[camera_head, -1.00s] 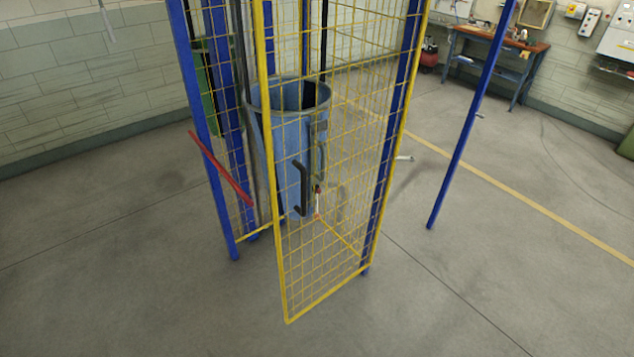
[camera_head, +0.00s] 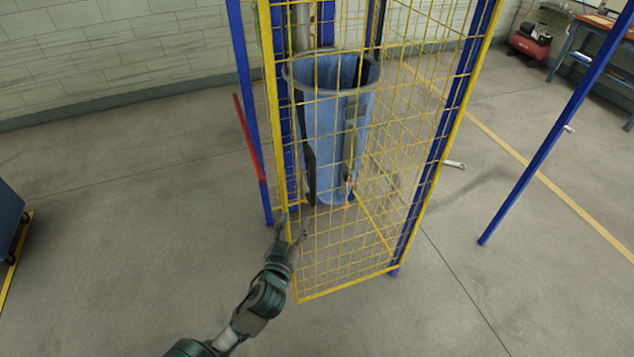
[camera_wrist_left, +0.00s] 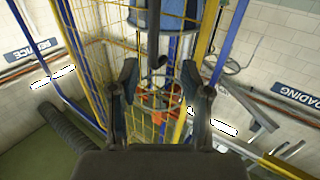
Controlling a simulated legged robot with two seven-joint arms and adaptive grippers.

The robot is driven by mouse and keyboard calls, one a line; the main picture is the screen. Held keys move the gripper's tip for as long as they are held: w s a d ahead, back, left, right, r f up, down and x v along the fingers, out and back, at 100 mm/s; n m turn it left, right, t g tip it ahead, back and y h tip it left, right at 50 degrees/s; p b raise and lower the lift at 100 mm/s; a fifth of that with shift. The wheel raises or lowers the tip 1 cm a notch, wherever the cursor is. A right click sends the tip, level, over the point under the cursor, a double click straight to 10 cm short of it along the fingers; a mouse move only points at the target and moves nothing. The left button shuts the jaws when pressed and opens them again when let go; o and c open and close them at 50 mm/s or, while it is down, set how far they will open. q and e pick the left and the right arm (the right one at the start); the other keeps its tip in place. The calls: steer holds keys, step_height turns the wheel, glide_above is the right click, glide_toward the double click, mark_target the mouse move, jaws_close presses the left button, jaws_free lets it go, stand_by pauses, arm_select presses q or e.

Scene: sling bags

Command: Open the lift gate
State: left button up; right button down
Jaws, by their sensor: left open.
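The lift gate is a yellow-framed mesh panel (camera_head: 355,282) standing ajar, its left edge swung out from the blue posts (camera_head: 247,90). A dark handle (camera_head: 309,170) shows on it near the left edge. My left gripper (camera_head: 291,228) is open and empty at the lower left edge of the gate, below the handle; I cannot tell whether it touches the frame. In the left wrist view its open fingers (camera_wrist_left: 160,78) point toward the yellow mesh and a yellow frame bar (camera_wrist_left: 205,40). My right gripper is out of view.
A blue bin (camera_head: 333,120) stands behind the mesh. A red bar (camera_head: 248,138) slants beside the left post. A separate blue post (camera_head: 545,145) stands at the right. A dark blue object (camera_head: 8,215) is at the left edge. The floor in front is clear.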

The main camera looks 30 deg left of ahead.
mark_target(311, 184)
arm_select(q)
steer(key=x, duration=0.3)
steer(key=d+x, duration=0.1)
steer(key=x, duration=0.6)
steer(key=shift+w+d+r, duration=0.1)
steer(key=shift+w+d, duration=0.2)
steer(key=shift+w, duration=0.2)
steer(key=x, duration=0.2)
steer(key=a+x, duration=0.1)
steer(key=x, duration=0.2)
steer(key=shift+f, duration=0.2)
steer(key=shift+w+a+f, duration=0.1)
steer(key=shift+w+a, duration=0.2)
steer(key=shift+d, duration=0.3)
steer(key=shift+c, duration=0.9)
steer(key=shift+d, duration=0.15)
steer(key=c, duration=0.4)
jaws_close()
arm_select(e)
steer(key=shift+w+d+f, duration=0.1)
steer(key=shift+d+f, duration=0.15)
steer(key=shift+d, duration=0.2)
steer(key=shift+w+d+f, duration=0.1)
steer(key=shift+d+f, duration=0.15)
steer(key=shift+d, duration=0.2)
